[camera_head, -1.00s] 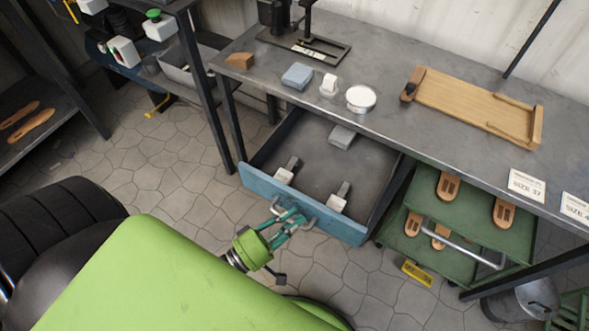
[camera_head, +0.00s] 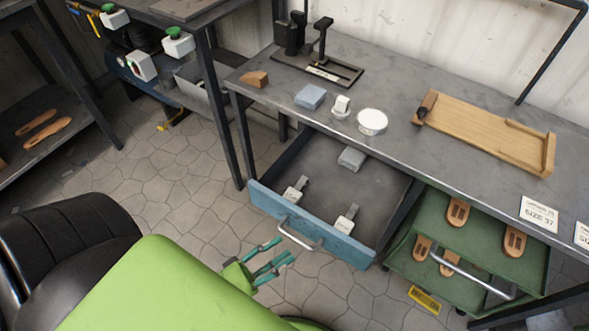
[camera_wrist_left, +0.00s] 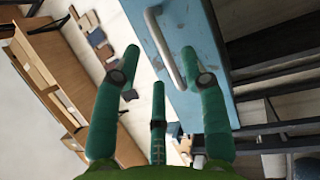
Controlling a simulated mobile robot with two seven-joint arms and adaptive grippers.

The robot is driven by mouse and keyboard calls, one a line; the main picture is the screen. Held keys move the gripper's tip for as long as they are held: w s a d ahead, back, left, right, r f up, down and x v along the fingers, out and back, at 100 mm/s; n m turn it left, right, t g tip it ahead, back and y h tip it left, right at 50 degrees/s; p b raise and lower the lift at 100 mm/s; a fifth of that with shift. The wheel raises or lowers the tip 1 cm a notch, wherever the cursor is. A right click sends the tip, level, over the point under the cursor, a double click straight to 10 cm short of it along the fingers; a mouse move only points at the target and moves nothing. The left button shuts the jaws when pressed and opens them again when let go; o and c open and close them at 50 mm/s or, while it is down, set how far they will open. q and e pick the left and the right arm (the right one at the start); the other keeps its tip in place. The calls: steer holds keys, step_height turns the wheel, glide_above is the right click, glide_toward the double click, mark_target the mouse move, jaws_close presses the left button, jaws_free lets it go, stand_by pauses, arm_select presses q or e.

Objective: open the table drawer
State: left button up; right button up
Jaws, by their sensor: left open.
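The table drawer (camera_head: 318,232) has a blue front and stands pulled out from under the grey table. Its curved metal handle (camera_head: 299,238) is on the front. Inside lie two pale-handled tools and a grey block (camera_head: 351,158). My left gripper (camera_head: 276,258) is open and empty, just in front of the drawer and apart from the handle. In the left wrist view the open green fingers (camera_wrist_left: 160,75) show with the blue drawer front (camera_wrist_left: 170,60) and the handle (camera_wrist_left: 165,50) beyond them. My right gripper is not in view.
On the table (camera_head: 400,140) are a wooden tray (camera_head: 485,130), a white round dish (camera_head: 372,121), a blue-grey block (camera_head: 310,97) and a black press. A green cart (camera_head: 480,240) holding sandal soles stands right of the drawer.

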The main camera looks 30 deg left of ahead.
arm_select(q)
steer(key=v, duration=0.6)
steer(key=shift+s, duration=0.25)
steer(key=shift+a+f, duration=0.1)
steer(key=shift+f, duration=0.05)
